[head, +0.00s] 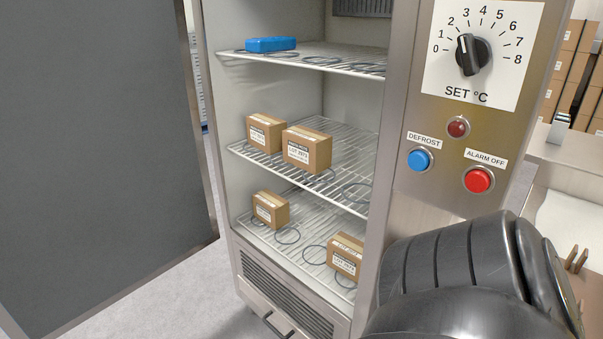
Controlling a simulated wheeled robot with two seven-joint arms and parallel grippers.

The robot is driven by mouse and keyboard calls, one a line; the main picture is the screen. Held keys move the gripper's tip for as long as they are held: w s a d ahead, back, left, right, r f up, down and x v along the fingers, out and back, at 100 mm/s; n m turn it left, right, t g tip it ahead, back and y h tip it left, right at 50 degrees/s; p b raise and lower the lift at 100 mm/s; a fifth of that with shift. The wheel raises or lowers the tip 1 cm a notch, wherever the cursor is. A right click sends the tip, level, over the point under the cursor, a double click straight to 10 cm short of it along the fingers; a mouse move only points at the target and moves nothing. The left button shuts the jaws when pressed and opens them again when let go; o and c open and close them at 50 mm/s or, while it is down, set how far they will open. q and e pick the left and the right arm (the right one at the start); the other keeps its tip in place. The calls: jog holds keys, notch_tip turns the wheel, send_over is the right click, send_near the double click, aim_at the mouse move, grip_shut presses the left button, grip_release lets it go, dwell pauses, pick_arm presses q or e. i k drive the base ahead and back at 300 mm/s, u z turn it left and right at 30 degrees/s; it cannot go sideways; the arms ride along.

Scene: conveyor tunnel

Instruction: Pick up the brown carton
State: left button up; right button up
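Several brown cartons with white labels sit inside the open steel cabinet (365,255). On the middle shelf, a smaller carton (265,133) stands at the left, close beside a larger carton (307,149). On the lower shelf, one carton (270,210) stands at the left and another (345,258) at the front right, partly cut off by the cabinet's frame. The picture does not tell which one the task means. One of my black arms fills the lower right, outside the cabinet.
The grey door (95,150) stands open at the left. A blue packet (271,44) lies on the top shelf. Dark rings lie on the wire shelves. A panel with a dial (473,54), blue button (419,160) and red button (478,180) flanks the opening. A bench stands at right.

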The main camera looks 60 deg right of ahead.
aim_at(273, 210)
jog(key=z, duration=1)
jog(key=i, duration=0.4)
